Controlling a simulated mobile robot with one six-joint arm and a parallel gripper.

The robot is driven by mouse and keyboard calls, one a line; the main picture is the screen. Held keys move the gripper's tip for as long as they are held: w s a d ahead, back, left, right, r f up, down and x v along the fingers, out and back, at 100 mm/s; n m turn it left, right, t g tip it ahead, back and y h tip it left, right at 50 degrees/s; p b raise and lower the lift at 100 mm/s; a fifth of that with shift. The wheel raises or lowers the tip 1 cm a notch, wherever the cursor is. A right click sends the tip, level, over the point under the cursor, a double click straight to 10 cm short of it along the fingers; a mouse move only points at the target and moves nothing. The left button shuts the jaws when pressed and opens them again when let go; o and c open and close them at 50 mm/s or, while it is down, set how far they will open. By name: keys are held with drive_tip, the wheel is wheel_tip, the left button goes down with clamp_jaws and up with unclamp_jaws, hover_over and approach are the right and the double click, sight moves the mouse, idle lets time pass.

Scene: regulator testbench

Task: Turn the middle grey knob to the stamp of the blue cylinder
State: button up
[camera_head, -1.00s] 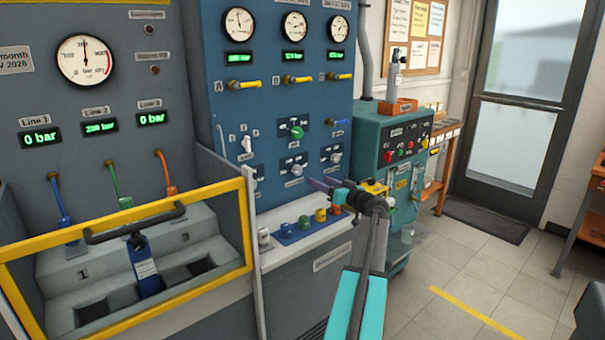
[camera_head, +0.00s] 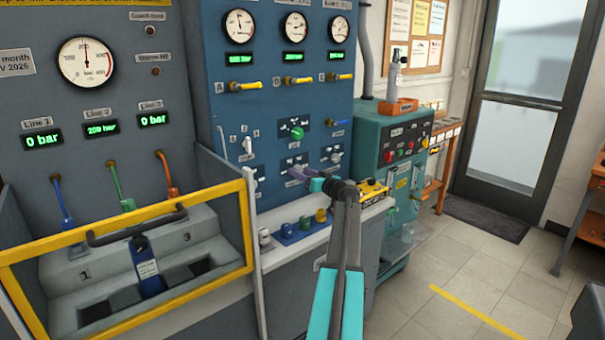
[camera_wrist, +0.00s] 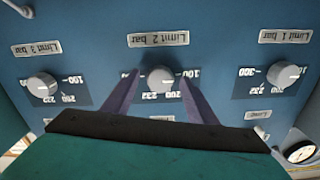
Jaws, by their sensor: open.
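The middle grey knob (camera_wrist: 160,78) is on the blue panel under the label "Limit 2 bar", which appears upside down in the wrist view. My gripper (camera_wrist: 160,90) is open, with one purple finger on either side of this knob; I cannot tell whether they touch it. In the head view my gripper (camera_head: 301,175) is at the panel and partly hides the knob. The blue cylinder (camera_head: 287,229) stands on the ledge below, beside other coloured cylinders. Its stamp is too small to read.
Grey knobs sit on both sides: Limit 3 (camera_wrist: 42,86) and Limit 1 (camera_wrist: 284,74). A green knob (camera_head: 297,132) is above. A yellow rail (camera_head: 120,226) stands at the left.

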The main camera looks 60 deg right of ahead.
drive_tip(key=shift+w, duration=0.1)
drive_tip(key=shift+c, duration=0.5)
drive_tip(key=c, duration=1)
